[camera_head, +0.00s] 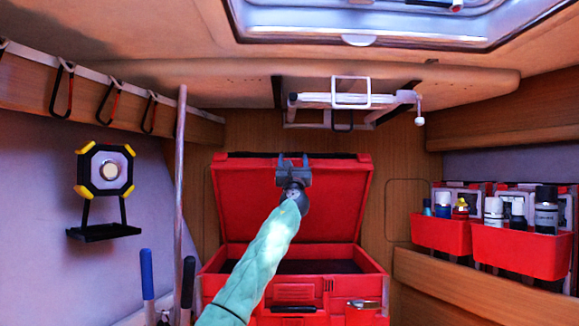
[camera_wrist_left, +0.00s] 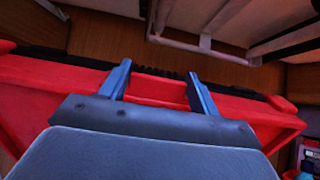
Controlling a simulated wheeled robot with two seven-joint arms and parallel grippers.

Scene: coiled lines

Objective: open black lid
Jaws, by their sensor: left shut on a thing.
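A red case (camera_head: 340,290) stands at the back centre in the head view. Its lid (camera_head: 235,200) is raised, near upright; the inside is red, with a black strip along the top edge. The lid also fills the width of the left wrist view (camera_wrist_left: 45,90). My left gripper (camera_head: 292,158) is at the middle of the lid's top edge, and its two fingers (camera_wrist_left: 158,88) are shut on the lid there, with red lid showing between them. The exact contact is partly hidden by the gripper body. My right gripper is not in view.
Red bins (camera_head: 520,250) with bottles sit on the right shelf. A white metal bracket (camera_head: 350,98) hangs above the lid. A pole (camera_head: 180,190) stands left of the case. A work lamp (camera_head: 105,170) and hanging hooks (camera_head: 62,88) are at the left wall.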

